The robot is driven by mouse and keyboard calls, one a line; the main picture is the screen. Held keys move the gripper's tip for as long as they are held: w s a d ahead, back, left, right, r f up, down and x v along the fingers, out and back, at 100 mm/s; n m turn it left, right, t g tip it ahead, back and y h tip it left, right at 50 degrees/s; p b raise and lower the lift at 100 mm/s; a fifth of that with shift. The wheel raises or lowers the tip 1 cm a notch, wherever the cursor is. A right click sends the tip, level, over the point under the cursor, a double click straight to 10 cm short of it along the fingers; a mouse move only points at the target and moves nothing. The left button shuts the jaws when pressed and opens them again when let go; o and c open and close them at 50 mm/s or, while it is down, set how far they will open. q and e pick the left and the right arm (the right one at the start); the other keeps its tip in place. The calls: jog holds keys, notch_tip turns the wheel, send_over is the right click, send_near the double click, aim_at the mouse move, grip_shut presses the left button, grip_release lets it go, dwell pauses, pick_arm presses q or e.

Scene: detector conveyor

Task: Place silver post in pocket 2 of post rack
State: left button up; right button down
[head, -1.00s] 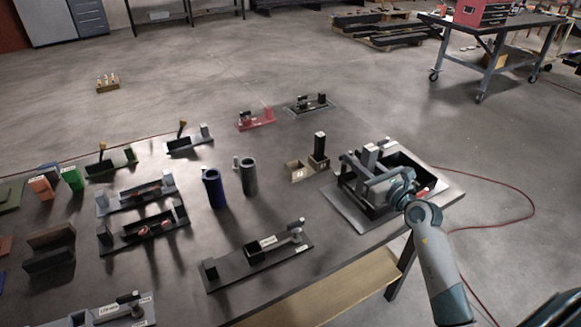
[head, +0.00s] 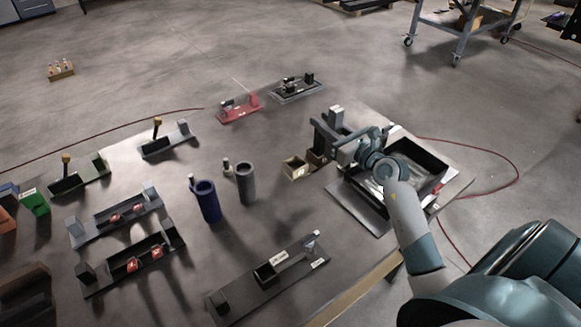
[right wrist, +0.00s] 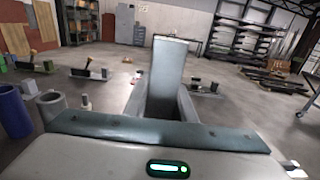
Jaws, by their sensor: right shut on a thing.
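The silver post (head: 337,120) stands up between the fingers of my right gripper (head: 332,140), which is shut on it. The post also shows upright in the right wrist view (right wrist: 168,75). The post rack (head: 296,168) lies just left of and below the gripper in the head view. Its left pocket looks empty; its right side is partly hidden by the gripper. The label on it is too small to read now. I cannot tell the post's height above the rack. My left gripper is not in view.
A black open tray (head: 425,160) lies beneath and right of my right arm. A blue cylinder (head: 207,201) and a grey cylinder (head: 245,183) stand left of the rack. A red fixture (head: 240,110) lies behind. A long dark fixture (head: 266,280) lies in front.

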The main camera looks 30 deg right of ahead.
jog(key=shift+s+r, duration=0.15)
jog(key=w+a+f, duration=0.6)
jog(key=w+f, duration=0.1)
jog(key=w, duration=0.3)
jog(key=shift+p, duration=0.4)
jog(key=shift+w, duration=0.1)
notch_tip(320, 180, down, 4)
jog(key=shift+f+b, duration=0.1)
jog(key=shift+b, duration=0.85)
jog(key=shift+f, duration=0.1)
jog(key=c, duration=1.5)
grip_release()
